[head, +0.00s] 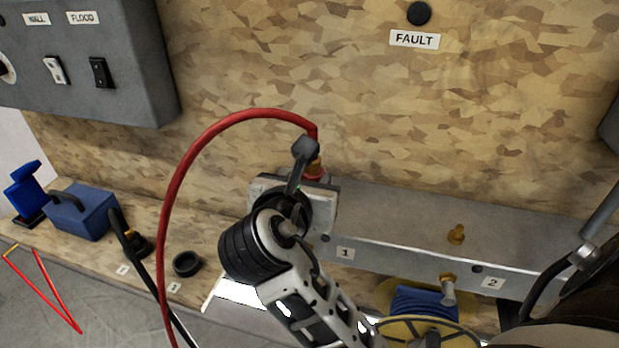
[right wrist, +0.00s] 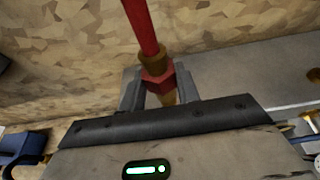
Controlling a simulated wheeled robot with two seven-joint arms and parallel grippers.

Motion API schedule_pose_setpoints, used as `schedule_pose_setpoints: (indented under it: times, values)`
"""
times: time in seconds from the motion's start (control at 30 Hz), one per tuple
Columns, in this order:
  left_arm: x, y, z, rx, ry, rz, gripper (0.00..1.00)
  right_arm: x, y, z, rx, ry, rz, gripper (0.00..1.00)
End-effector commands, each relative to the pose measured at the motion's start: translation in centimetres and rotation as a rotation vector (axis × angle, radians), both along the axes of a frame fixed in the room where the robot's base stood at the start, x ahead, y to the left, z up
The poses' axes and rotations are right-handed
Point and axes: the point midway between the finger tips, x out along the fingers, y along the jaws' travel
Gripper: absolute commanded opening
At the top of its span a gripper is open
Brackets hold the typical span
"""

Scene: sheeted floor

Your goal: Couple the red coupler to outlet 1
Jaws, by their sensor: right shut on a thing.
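The red coupler (head: 315,171) is on the end of a red hose (head: 212,134) that arches up from the lower left. My right gripper (head: 309,160) is shut on it, over the left end of the grey manifold (head: 400,238), near label 1 (head: 345,253). In the right wrist view the coupler (right wrist: 157,84) stands roughly upright between the fingers, with a brass piece (right wrist: 168,98) just below it. Outlet 1 is otherwise hidden by the gripper; I cannot tell whether the coupler is seated. My left gripper is not in view.
A bare brass outlet (head: 456,235) stands on the manifold toward label 2 (head: 493,283). A yellow reel with blue hose (head: 425,301) sits in front. A blue case (head: 83,212), black hose (head: 117,218) and black ring (head: 187,263) are left. A camouflage-patterned wall (head: 340,85) rises behind.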

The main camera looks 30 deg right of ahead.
Motion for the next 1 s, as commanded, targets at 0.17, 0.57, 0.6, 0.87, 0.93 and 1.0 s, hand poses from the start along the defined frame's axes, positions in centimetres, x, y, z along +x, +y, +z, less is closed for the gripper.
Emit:
schedule_pose_setpoints:
  times: [0.17, 0.57, 0.6, 0.87, 0.93, 1.0]
  values:
    - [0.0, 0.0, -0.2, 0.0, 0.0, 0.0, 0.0, 0.0, 0.0, -0.5, -0.001, 0.0, 0.0, 0.0]
    - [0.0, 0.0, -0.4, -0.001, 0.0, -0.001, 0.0, 0.0, 0.0, -1.5, -0.001, 0.001, -0.001, 0.0]
    - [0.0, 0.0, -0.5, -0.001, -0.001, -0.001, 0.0, 0.0, 0.0, -1.6, -0.001, 0.001, -0.001, 0.0]
    - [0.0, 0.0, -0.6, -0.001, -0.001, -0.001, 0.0, 0.0, 0.0, -2.1, -0.001, -0.001, 0.0, 0.0]
    - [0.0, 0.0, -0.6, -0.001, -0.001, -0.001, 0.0, 0.0, 0.0, -2.1, -0.001, -0.001, 0.0, 0.0]
    - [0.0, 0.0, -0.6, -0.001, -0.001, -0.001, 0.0, 0.0, 0.0, -2.1, -0.001, -0.001, 0.0, 0.35]
